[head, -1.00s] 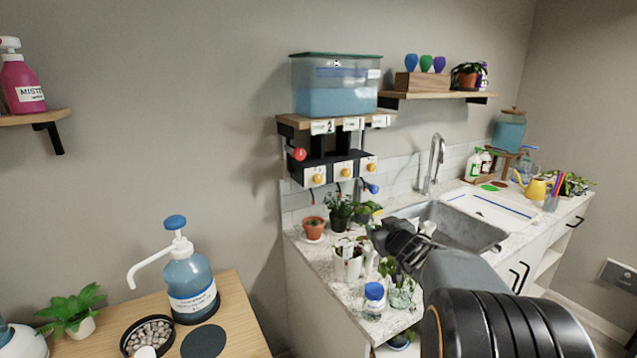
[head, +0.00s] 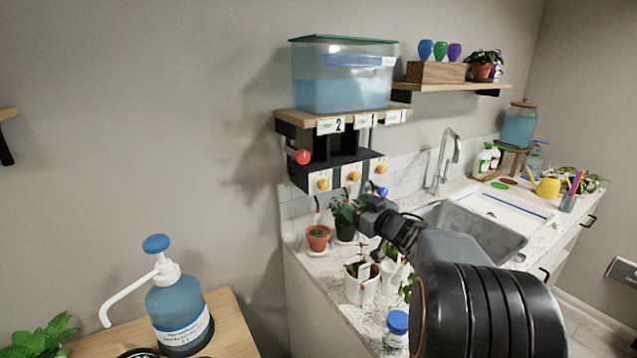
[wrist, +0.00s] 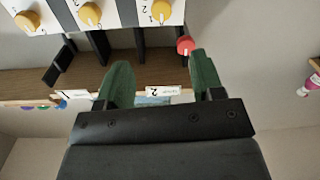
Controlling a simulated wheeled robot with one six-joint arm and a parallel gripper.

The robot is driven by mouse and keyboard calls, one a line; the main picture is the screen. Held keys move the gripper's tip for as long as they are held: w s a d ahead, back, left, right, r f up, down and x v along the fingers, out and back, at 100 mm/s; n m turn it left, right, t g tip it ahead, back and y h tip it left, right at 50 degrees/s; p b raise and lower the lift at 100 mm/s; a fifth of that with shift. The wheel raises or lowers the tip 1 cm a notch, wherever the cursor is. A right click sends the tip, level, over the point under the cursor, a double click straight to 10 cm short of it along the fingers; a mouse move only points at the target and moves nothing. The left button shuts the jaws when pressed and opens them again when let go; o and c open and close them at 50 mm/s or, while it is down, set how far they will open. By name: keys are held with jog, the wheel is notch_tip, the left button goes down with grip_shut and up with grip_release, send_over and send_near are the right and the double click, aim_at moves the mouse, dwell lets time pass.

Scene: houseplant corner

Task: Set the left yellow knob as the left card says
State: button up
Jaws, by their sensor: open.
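The left yellow knob (head: 323,184) sits on a white plate at the left end of the black valve box. In the upside-down wrist view it is the rightmost yellow knob (wrist: 161,13), with small numerals around it; its setting is too small to tell. The left card (head: 330,126) on the wooden shelf edge shows a large 2; it also shows in the wrist view (wrist: 163,92). My gripper (head: 368,212) is below and right of the knob in the head view. Its green fingers (wrist: 162,76) are apart and empty, touching nothing.
A water tank (head: 343,76) stands on the shelf above. Potted plants (head: 318,238) stand on the counter below.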

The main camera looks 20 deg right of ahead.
aim_at(326, 186)
jog(key=p+x, duration=0.1)
jog(key=x, duration=1.3)
jog(key=shift+w+p, duration=0.15)
jog(key=shift+p, duration=0.15)
jog(key=shift+c, duration=0.4)
jog(key=c, duration=0.8)
jog(key=shift+c, duration=0.2)
